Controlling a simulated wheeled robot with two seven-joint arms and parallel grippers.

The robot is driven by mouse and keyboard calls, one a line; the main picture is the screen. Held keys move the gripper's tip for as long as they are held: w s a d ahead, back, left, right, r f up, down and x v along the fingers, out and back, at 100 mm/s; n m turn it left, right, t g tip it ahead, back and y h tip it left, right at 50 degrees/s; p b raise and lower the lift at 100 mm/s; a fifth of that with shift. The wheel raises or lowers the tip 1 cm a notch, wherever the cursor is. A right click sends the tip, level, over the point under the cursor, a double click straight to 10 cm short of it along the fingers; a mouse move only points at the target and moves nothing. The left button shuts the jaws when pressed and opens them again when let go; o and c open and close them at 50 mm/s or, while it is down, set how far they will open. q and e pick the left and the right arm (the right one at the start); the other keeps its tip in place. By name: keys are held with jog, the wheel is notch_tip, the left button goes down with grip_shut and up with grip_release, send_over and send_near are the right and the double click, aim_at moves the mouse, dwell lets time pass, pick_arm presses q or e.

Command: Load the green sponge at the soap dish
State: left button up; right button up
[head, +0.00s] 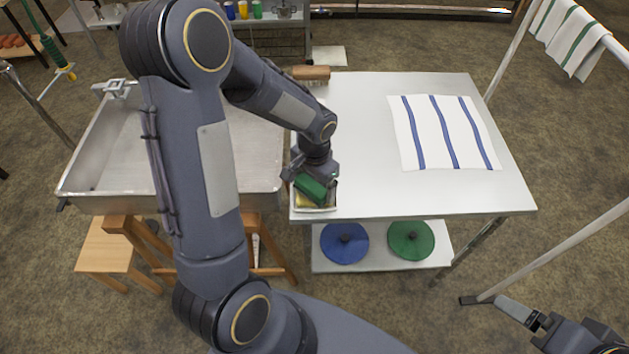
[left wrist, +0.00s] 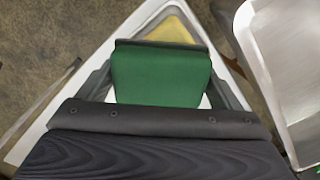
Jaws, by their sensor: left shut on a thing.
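The green sponge (head: 310,188) is gripped between the fingers of my left gripper (head: 312,180), at the near left corner of the white table. In the left wrist view, the sponge (left wrist: 158,75) fills the space between the two fingers. The soap dish (head: 316,210), a white tray with yellowish contents, lies directly beneath the sponge.
A large metal pan (head: 100,188) stands just left of the table (head: 365,185). A striped towel (head: 445,132) lies on the table's right half, and a wooden-backed brush (head: 311,73) lies at its back left. Blue (head: 344,243) and green (head: 411,240) discs sit on the lower shelf. The table's middle is clear.

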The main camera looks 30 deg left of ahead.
pick_arm(q)
jog(key=shift+s+f+b, duration=0.1)
jog(key=shift+f+b, duration=0.3)
dwell(1.4)
jog(key=shift+r+p, duration=2.65)
jog(key=shift+r, duration=0.9)
